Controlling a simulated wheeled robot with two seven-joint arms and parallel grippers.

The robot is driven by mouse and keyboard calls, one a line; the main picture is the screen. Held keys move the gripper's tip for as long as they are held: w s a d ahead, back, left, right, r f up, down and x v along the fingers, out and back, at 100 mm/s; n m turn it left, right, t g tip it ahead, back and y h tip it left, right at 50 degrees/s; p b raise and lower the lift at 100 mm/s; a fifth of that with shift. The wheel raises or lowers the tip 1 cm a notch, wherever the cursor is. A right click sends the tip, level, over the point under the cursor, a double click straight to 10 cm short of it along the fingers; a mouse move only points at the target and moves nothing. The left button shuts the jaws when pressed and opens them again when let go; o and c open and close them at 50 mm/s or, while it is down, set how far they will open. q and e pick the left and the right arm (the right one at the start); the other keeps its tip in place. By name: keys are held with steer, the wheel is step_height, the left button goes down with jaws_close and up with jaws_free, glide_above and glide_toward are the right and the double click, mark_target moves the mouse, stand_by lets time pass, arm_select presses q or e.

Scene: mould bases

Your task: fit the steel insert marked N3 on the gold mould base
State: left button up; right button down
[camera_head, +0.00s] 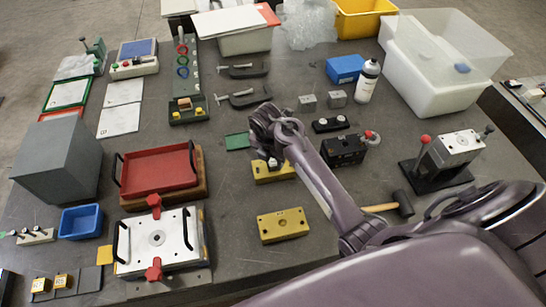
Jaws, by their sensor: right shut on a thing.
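Two gold blocks that look like mould bases stand mid-table. The far one (290,172) is partly hidden behind and under my right gripper (272,159), and the near one (283,226) is bare, with holes in its top. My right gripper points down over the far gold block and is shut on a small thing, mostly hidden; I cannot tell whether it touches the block. Two small grey steel cubes, which look like inserts, stand further back, one at left (308,102) and one at right (337,98). No N3 mark is readable. My left gripper is out of view.
A red tray (158,168) and a silver plate with red clamps (178,240) stand left. A black block (343,150), a mallet (403,203) and a lever fixture (440,160) stand right. Clear table surrounds the near gold block.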

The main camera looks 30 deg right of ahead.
mark_target(271, 165)
steer(key=c, duration=0.8)
jaws_free()
steer(key=shift+c, duration=0.2)
steer(key=r, duration=0.2)
steer(key=r+b, duration=0.1)
steer(key=r, duration=0.2)
steer(key=a+r+b, duration=0.1)
steer(key=r, duration=0.1)
steer(key=shift+s+r, duration=0.25)
steer(key=shift+r, duration=0.15)
